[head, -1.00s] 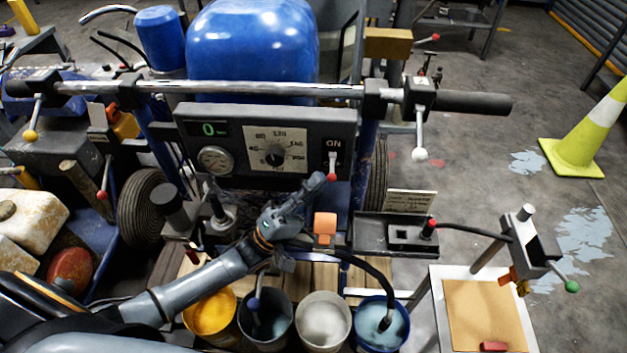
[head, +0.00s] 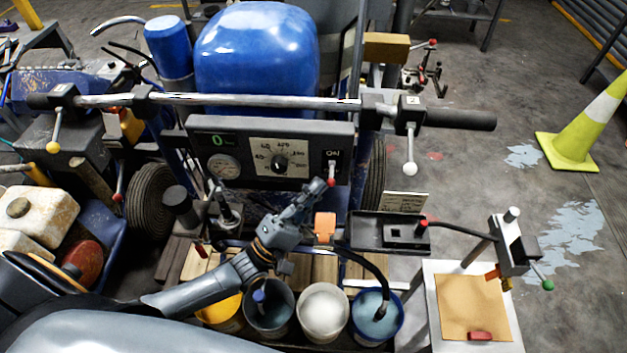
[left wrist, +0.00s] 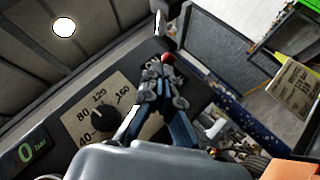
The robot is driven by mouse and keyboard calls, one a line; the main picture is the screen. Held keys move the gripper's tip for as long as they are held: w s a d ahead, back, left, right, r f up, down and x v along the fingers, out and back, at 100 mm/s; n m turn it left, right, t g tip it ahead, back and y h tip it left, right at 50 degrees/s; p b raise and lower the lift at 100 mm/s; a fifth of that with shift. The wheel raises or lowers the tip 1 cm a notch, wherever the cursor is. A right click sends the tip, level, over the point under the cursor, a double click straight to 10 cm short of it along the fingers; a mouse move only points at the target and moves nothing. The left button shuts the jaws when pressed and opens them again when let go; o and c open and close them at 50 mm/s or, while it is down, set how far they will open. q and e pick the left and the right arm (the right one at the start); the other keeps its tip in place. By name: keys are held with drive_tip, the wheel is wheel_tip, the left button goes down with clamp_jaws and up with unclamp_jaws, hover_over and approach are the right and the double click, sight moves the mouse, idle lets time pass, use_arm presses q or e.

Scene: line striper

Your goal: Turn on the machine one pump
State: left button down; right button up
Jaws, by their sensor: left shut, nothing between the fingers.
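The machine's control panel (head: 265,150) faces me below the handlebar. Its toggle switch (head: 332,171) is at the panel's right end, under the word ON. The silver lever points down and ends in a red ball. My left gripper (head: 318,188) is shut and empty, with its tips just left of and slightly below the ball. In the left wrist view, the red ball (left wrist: 167,58) is right at the far end of my left gripper (left wrist: 165,76); I cannot tell whether they touch. The green display (head: 219,140) reads 0. My right gripper is out of view.
A pressure dial (head: 280,162) and a gauge (head: 222,167) sit left of the switch. Open buckets (head: 323,312) stand below my left arm. A black tray (head: 375,232) is to the right. A second machine crowds the left; floor at right is open around a cone (head: 590,125).

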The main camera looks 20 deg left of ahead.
use_arm(q)
drive_tip(key=r+n+y+p, duration=0.2)
drive_tip(key=n+y+p, duration=0.1)
drive_tip(key=shift+s+d, duration=0.15)
drive_tip(key=shift+s, duration=0.15)
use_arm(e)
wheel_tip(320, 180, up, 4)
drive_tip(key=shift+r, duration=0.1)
use_arm(q)
drive_tip(key=shift+f, duration=0.15)
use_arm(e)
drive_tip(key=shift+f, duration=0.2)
